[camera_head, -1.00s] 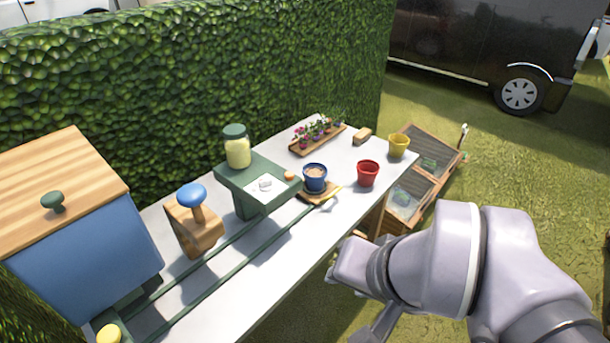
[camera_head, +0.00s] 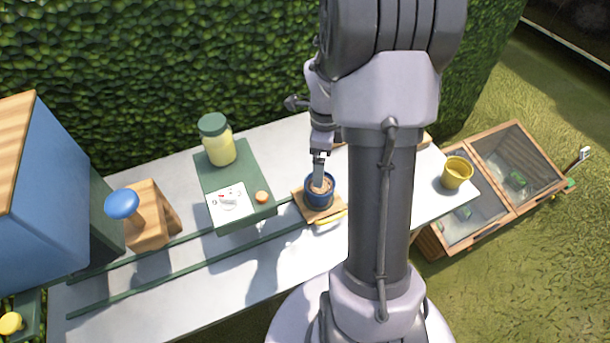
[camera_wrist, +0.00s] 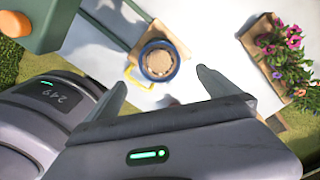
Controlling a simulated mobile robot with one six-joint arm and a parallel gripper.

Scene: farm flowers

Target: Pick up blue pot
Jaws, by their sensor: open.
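The blue pot (camera_head: 319,190) is filled with brown soil and stands on a small wooden board (camera_head: 306,207) on the white table. My gripper (camera_head: 319,172) is over the pot in the head view, its fingers overlapping the pot's far rim. In the wrist view the blue pot (camera_wrist: 159,61) shows beyond the fingertips, roughly between them. The fingers of my gripper (camera_wrist: 160,78) are spread and empty. Whether they touch the pot cannot be told.
A green stand (camera_head: 238,178) with a yellow jar (camera_head: 217,140) is left of the pot. A yellow pot (camera_head: 456,173) stands near the table's right end. A flower tray (camera_wrist: 281,60) lies right in the wrist view. My arm hides part of the table.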

